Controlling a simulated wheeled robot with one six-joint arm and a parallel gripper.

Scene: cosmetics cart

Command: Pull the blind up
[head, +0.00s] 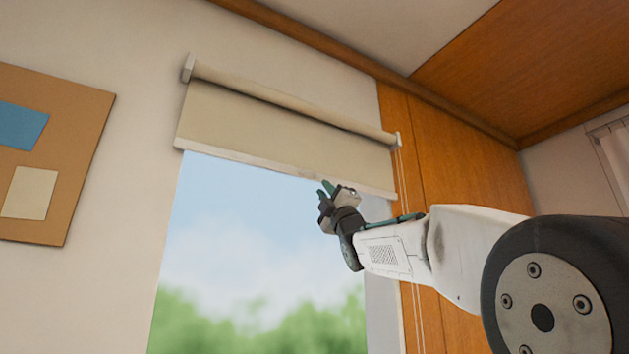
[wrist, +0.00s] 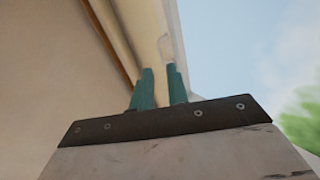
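The cream roller blind (head: 285,130) hangs over the top part of the window, with its pale bottom bar (head: 250,166) running across the glass. My gripper (head: 327,188) is at the bar's lower edge, right of its middle. In the wrist view, its two green fingers (wrist: 160,85) point up at the blind (wrist: 145,25), with a narrow gap between them. The fingers look open. I cannot tell whether they touch the bar.
The window (head: 255,250) below the blind is uncovered and shows sky and greenery. Thin cords (head: 405,200) hang at the blind's right end, behind my arm. A pinboard (head: 45,150) is on the left wall. Wooden panelling (head: 455,170) stands to the right.

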